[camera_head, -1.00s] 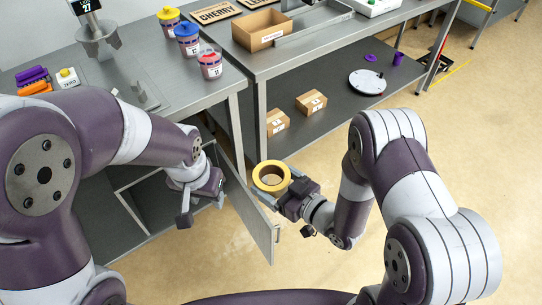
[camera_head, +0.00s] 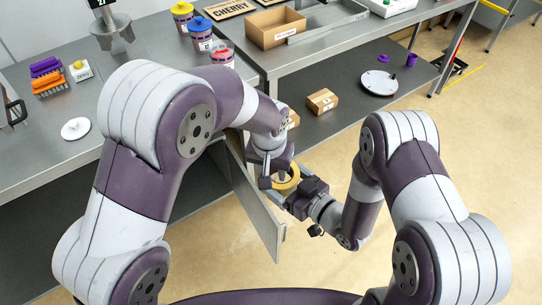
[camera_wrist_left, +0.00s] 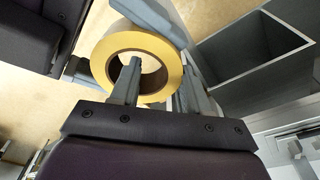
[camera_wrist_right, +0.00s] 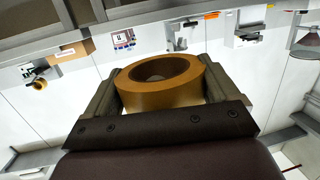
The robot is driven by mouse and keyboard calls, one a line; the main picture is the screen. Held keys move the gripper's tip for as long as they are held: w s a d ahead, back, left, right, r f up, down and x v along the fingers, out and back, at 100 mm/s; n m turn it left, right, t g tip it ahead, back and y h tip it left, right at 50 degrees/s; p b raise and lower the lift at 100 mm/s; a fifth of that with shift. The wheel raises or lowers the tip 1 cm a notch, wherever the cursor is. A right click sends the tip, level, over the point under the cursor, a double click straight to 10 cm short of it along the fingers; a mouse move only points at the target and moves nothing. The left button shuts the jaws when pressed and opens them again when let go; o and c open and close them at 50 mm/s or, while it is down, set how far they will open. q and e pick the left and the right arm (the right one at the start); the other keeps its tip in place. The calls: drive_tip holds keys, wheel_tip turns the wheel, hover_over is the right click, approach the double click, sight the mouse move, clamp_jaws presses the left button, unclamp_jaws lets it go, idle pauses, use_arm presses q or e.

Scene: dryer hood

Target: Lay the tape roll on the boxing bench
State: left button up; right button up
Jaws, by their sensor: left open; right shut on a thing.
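The yellow tape roll (camera_head: 290,181) is held in the air in front of the benches. My right gripper (camera_head: 291,192) is shut on it; in the right wrist view the roll (camera_wrist_right: 160,97) sits between the two fingers (camera_wrist_right: 160,92). My left gripper (camera_head: 275,180) is at the same roll from above, open. In the left wrist view the roll (camera_wrist_left: 140,60) is close ahead of the left fingers (camera_wrist_left: 157,90); one finger overlaps its hole and the other is by its outer side. Contact cannot be told. The bench with the cardboard box (camera_head: 262,62) stands at the back right.
An open cabinet door (camera_head: 255,205) stands close left of the grippers. The cardboard box (camera_head: 277,27) and a sign (camera_head: 228,7) are on the back bench. Small cartons (camera_head: 322,101) and a white disc (camera_head: 379,82) lie on its lower shelf. Tubs (camera_head: 200,32) stand on the left bench.

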use_arm(q)
drive_tip(key=shift+w+f, duration=0.1)
drive_tip(key=shift+f, duration=0.3)
clamp_jaws()
